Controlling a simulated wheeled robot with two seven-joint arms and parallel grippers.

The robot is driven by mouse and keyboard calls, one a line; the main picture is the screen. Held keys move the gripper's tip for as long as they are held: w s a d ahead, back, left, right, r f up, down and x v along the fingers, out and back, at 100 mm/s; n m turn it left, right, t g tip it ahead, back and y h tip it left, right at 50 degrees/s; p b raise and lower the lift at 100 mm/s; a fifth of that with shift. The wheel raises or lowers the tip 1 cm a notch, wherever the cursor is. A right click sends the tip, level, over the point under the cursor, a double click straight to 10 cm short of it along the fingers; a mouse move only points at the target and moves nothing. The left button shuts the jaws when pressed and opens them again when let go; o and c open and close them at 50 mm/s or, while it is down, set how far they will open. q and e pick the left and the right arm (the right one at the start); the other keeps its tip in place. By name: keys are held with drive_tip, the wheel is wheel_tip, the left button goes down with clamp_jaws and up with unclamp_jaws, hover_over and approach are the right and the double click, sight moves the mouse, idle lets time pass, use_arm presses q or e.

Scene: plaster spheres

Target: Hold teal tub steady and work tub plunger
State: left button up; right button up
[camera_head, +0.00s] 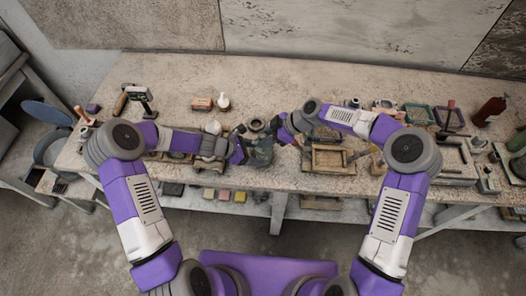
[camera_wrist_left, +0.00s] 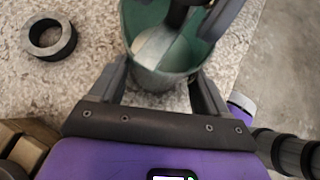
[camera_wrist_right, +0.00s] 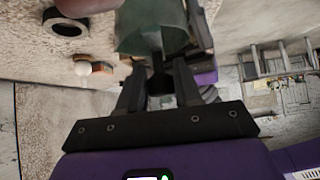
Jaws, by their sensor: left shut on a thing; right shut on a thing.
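The teal tub (camera_head: 262,157) stands near the front edge of the worktable, partly hidden between my grippers. In the left wrist view the tub (camera_wrist_left: 165,82) is open at the top, with a pale surface inside. My left gripper (camera_head: 241,152) is shut on the tub, one finger on each side of its wall (camera_wrist_left: 160,86). My right gripper (camera_head: 284,133) is at the tub's upper right. In the right wrist view it is shut on a dark narrow part (camera_wrist_right: 157,76), apparently the plunger's handle, in front of the tub (camera_wrist_right: 150,28). The plunger's lower end is hard to make out.
A dark ring (camera_wrist_left: 47,40) lies on the table beside the tub. A wooden frame (camera_head: 331,158) lies close on the right. The table's front edge is close to the tub.

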drive_tip(key=o, duration=1.1)
drive_tip(key=shift+c, duration=0.2)
drive_tip(key=shift+r, duration=0.1)
drive_tip(key=shift+c, duration=0.8)
drive_tip(key=shift+r, duration=3.5)
drive_tip(key=v, duration=1.2)
